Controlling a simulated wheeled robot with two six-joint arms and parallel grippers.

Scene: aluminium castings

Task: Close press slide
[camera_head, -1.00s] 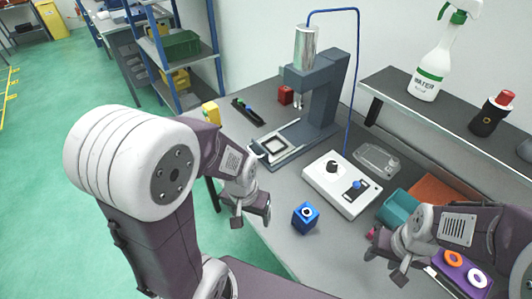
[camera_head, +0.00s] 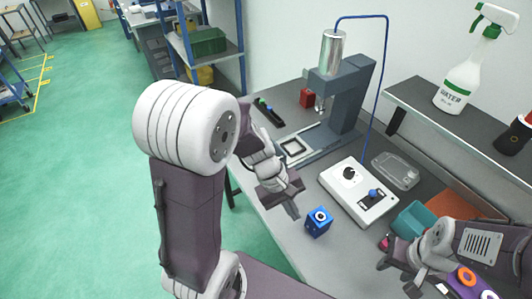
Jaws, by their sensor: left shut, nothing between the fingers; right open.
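The grey press (camera_head: 357,88) stands at the back of the bench, with a silver cylinder (camera_head: 332,52) on top and a blue hose. Its slide (camera_head: 292,148), a flat plate with a dark-framed square pocket, sticks out at the front left of the press base. My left gripper (camera_head: 294,208) is shut and empty, above the bench edge in front of the slide, apart from it as far as I can see. My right gripper (camera_head: 398,277) is open at the lower right, near the front of the bench.
A shelf (camera_head: 455,126) holds a spray bottle (camera_head: 462,67).

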